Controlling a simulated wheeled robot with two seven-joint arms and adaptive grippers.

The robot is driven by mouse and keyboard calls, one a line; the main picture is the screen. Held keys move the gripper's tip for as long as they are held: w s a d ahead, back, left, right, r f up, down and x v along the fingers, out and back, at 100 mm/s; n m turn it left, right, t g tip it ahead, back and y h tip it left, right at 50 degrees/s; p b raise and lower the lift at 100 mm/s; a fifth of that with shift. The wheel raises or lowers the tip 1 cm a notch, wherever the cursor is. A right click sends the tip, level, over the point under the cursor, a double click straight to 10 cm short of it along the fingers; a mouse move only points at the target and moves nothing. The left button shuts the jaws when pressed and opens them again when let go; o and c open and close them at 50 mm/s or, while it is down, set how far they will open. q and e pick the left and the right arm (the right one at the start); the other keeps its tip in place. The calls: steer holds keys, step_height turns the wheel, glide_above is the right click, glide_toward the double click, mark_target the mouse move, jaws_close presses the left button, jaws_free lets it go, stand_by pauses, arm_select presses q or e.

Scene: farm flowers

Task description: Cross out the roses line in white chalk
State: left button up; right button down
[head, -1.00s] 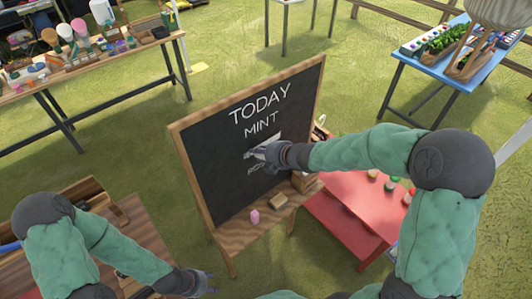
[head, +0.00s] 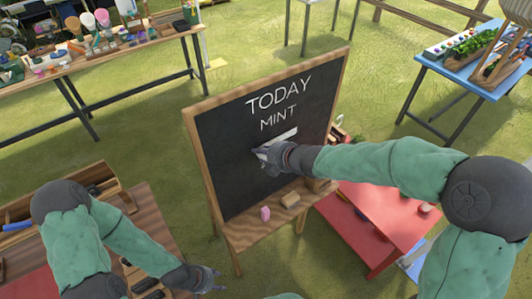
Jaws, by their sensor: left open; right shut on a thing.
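The chalkboard (head: 235,165) stands on a wooden easel, with TODAY and MINT lettered in white at the top. Below MINT is a thick slanting white mark (head: 284,136). My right gripper (head: 264,154) is at the board, at the lower left end of this mark. It is shut on a small pale piece that looks like white chalk, mostly hidden by the fingers. The gripper and arm cover the area below the mark, and I cannot read a roses line there. My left gripper (head: 214,279) is open and empty, low at the left of the easel.
The easel's ledge holds a pink chalk (head: 265,213) and a wooden block (head: 290,199). A red table (head: 375,215) stands behind my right arm. A blue table (head: 440,78) with crates is at the upper right, and a crowded workbench (head: 120,50) at the upper left.

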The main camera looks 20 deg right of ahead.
steer(key=shift+s+d+p, duration=0.15)
steer(key=shift+s+d, duration=0.2)
steer(key=shift+s, duration=0.6)
steer(key=shift+s+d+p, duration=0.2)
steer(key=shift+s+d, duration=0.15)
steer(key=shift+s, duration=0.55)
steer(key=shift+s+d+p, duration=0.15)
steer(key=shift+s+d, duration=0.2)
steer(key=shift+s, duration=0.6)
steer(key=s, duration=0.1)
steer(key=s+d, duration=0.1)
steer(key=s, duration=0.1)
steer(key=shift+p, duration=0.4)
